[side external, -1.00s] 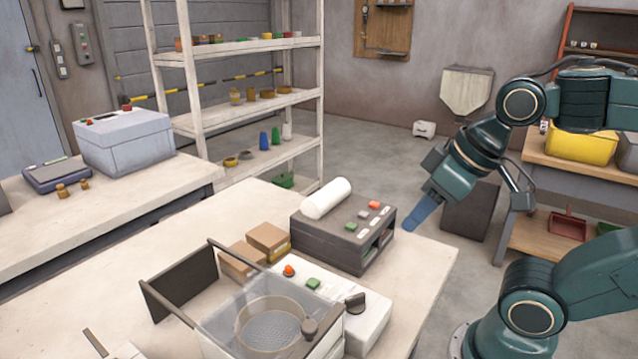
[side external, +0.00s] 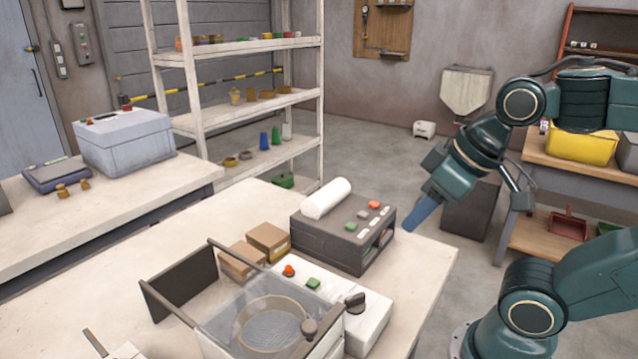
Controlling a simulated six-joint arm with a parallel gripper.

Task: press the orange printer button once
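The printer (side external: 329,245) is a dark grey box with a white roll (side external: 327,198) on top, near the right end of the pale bench. My gripper (side external: 411,227) has blue fingers that point down and left. It is just right of the printer, and a small gap shows between it and the orange button. The fingers look together as one blue shape with nothing visible in them.
A second orange button (side external: 289,270) and a green button (side external: 313,283) are on the white machine in front of the printer. Cardboard boxes (side external: 268,240) stand left of the printer. A clear-lidded bin with a round sieve (side external: 270,327) is at the front. Bench right of the printer is clear.

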